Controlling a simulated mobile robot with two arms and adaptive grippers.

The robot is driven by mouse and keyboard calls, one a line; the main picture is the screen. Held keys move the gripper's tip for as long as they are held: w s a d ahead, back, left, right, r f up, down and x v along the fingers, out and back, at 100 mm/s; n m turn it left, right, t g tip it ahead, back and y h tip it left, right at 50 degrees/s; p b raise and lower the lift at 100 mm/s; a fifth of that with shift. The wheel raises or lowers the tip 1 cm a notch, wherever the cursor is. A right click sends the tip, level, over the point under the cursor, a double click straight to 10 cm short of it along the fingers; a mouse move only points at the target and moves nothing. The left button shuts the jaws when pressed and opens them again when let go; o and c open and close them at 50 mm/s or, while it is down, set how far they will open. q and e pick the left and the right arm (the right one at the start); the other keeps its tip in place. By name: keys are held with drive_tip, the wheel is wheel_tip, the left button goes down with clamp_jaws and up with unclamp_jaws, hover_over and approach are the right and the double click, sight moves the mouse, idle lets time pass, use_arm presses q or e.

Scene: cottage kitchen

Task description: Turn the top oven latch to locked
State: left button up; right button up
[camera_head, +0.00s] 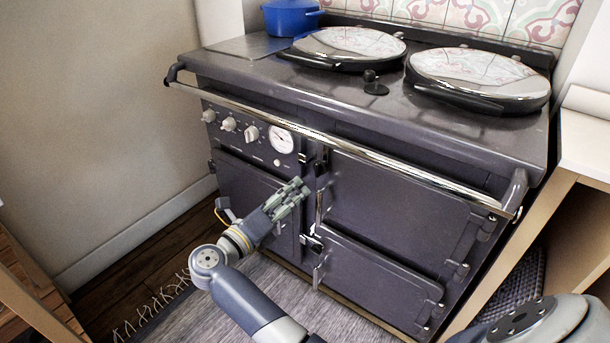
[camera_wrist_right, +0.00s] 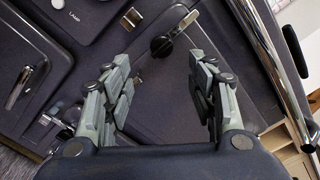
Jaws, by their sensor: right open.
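The top oven latch (camera_head: 319,206) is a small lever at the left edge of the upper right oven door (camera_head: 395,200). In the right wrist view the latch (camera_wrist_right: 172,38) is a dark lever with a round pivot, lying slantwise just beyond the fingertips. My right gripper (camera_head: 300,188) is left of the latch in the head view. In the right wrist view the right gripper (camera_wrist_right: 160,66) is open, with nothing between its fingers. A metal catch (camera_wrist_right: 132,17) is near the latch. My left gripper is not in view.
A shiny rail (camera_head: 340,150) runs across the stove front above the doors. A lower oven door (camera_head: 375,280) has its own latch (camera_head: 317,272). A control panel (camera_head: 250,135) is at the left. A fringed rug (camera_head: 190,310) lies on the floor. A side counter (camera_head: 585,145) stands at the right.

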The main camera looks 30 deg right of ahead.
sight(317, 172)
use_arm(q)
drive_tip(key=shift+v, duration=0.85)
use_arm(e)
drive_tip(key=x, duration=1)
drive_tip(key=shift+d, duration=0.45)
clamp_jaws()
